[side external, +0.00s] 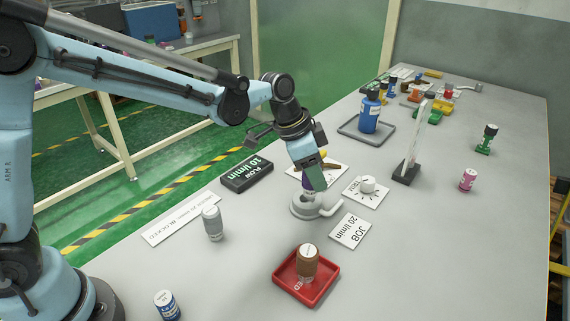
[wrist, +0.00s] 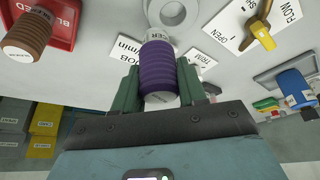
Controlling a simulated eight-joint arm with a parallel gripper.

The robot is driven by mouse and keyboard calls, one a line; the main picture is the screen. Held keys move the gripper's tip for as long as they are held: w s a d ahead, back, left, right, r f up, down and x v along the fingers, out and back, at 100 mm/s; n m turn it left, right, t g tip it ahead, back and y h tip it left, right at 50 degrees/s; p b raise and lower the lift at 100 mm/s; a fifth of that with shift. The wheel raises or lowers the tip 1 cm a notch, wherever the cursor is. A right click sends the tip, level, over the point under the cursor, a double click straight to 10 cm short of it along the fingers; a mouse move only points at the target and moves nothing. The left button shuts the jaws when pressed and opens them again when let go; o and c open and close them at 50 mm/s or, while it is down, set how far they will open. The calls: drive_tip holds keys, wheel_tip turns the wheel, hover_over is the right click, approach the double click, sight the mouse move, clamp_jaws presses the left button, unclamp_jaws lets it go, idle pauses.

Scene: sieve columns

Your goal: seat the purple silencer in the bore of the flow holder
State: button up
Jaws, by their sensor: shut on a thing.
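The purple ribbed silencer (wrist: 158,68) is between the two green fingers of my gripper (wrist: 159,82), which are shut on it. Its pale end points towards the flow holder. In the side view only a little of the silencer (side external: 306,186) shows under my gripper (side external: 313,178). The flow holder (side external: 303,212) is a grey round piece with a curved arm at its right, standing directly below. In the wrist view the holder's ring (wrist: 153,13) lies just beyond the silencer's end, its bore visible and off to the right of that end. I cannot tell whether they touch.
A red tray (side external: 326,289) with a brown ribbed part (side external: 307,262) stands in front. A grey part (side external: 213,223) and a blue one (side external: 167,305) stand left. The right foreground is clear.

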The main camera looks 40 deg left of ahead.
drive_tip(key=shift+w+a+f, duration=0.3)
drive_tip(key=shift+f, duration=0.65)
drive_tip(key=shift+w+a+f, duration=0.3)
drive_tip(key=shift+f, duration=0.6)
drive_tip(key=shift+w+a+f, duration=0.3)
drive_tip(key=shift+f, duration=0.65)
drive_tip(key=shift+f, duration=0.15)
drive_tip(key=o, duration=1.1)
